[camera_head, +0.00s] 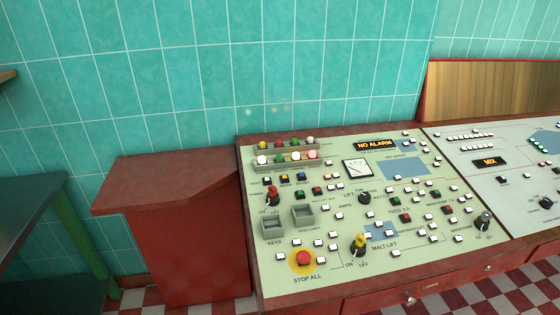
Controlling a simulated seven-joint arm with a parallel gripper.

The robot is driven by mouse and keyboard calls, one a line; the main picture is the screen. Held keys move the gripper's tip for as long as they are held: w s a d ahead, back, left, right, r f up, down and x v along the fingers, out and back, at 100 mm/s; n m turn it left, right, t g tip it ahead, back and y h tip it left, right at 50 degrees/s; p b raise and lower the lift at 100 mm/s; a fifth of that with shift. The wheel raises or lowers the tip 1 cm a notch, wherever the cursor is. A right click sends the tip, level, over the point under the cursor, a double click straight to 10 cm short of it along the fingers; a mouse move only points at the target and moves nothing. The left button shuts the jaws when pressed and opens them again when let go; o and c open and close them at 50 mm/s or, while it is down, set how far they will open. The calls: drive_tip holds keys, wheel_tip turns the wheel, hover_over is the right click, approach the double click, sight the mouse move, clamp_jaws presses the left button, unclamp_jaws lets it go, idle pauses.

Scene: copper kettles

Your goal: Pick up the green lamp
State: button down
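A small green lamp (295,142) stands in the back row of a lamp rack at the upper left of the pale green control panel (330,240). A red lamp (279,144) and a yellow lamp (262,146) are to its left, and a pale lamp (310,141) is to its right. The front row holds several more small lamps, including a white one (262,159); their colours are partly hard to tell at this size. My gripper is not in view, and no fingers touch the lamps.
A red-brown cabinet (170,179) with a bare top adjoins the panel's left side. A teal tiled wall (200,80) stands behind.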

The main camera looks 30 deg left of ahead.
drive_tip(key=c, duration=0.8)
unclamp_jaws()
